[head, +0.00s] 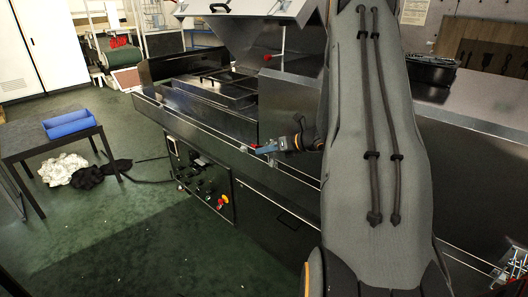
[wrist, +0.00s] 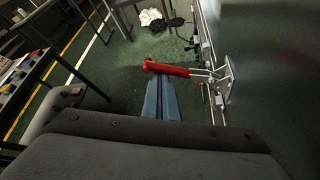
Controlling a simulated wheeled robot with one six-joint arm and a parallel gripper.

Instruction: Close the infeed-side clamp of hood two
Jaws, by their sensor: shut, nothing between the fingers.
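A toggle clamp with a red handle (wrist: 168,69) shows in the wrist view, its metal linkage and plate (wrist: 224,78) fixed to a shiny metal wall. The handle sticks out to the left, away from the wall. My gripper (wrist: 160,97) has its blue fingers together and empty, with their tips at the handle; I cannot tell whether they touch. In the head view my gripper (head: 267,149) is by the dryer's front rail, in front of a steel hood (head: 290,95). The clamp is too small to make out clearly there. Hood numbers are not readable.
A raised hood (head: 250,12) stands open at the back, with a red part (head: 268,57) below it. A control panel (head: 200,180) with knobs is on the dryer's front. A table (head: 60,137) bears a blue tray (head: 70,124); cloths (head: 63,170) lie on the floor. Green floor is clear in front.

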